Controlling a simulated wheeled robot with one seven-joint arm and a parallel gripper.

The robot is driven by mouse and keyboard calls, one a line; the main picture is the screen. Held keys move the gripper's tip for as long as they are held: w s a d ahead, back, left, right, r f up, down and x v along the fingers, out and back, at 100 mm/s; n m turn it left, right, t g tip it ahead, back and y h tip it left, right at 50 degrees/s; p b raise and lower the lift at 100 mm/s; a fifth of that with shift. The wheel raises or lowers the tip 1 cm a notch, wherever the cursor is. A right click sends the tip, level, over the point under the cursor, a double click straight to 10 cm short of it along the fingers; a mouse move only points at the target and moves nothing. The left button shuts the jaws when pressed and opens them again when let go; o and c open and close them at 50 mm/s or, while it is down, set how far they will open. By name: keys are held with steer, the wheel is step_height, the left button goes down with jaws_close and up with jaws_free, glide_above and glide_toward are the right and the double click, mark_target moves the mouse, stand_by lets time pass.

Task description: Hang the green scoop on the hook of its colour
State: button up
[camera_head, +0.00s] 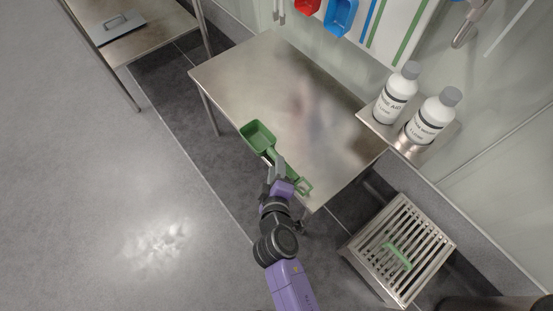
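The green scoop (257,136) is over the front edge of the steel table (262,71), its bowl up and to the left and its looped handle end (304,188) down and to the right. My gripper (273,168) is at the scoop's handle, between bowl and loop. The fingers cover part of the handle, and I cannot tell whether they are closed on it. Whether the scoop touches the table is also unclear. A white board (399,22) on the back wall carries a red scoop (307,6), a blue scoop (341,16) and blue and green stripes. No green hook can be made out.
Two white bottles (396,97) (431,119) with grey caps stand on a small steel shelf (371,115) at the right. A slatted steel stand (362,247) with a green item (397,257) is at the lower right. The table's middle is clear. Another table (150,50) is at the upper left.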

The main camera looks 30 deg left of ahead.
steer(key=p+v, duration=0.1)
steer(key=v, duration=0.7)
steer(key=shift+s, duration=0.3)
steer(key=shift+d, duration=0.25)
steer(key=s+d+r+m+h, duration=0.1)
steer(key=s+d+m, duration=0.3)
steer(key=d, duration=0.5)
steer(key=s+d+m, duration=0.3)
steer(key=s+d, duration=0.1)
steer(key=d, duration=0.6)
steer(key=s+d+r+m+t+h, duration=0.1)
steer(key=s+d+r+m+h, duration=0.1)
steer(key=s+d+r+m, duration=0.3)
steer(key=s+d+r+m+t+h, duration=0.2)
steer(key=s+d+r+m, duration=0.4)
steer(key=d+r, duration=0.3)
step_height(320, 180, up, 4)
steer(key=shift+s+r+m+h, duration=0.1)
steer(key=shift+s+m+h, duration=0.2)
steer(key=shift+s+h, duration=0.4)
steer(key=shift+d+r+p, duration=0.1)
steer(key=shift+r+p, duration=0.05)
steer(key=shift+p, duration=0.15)
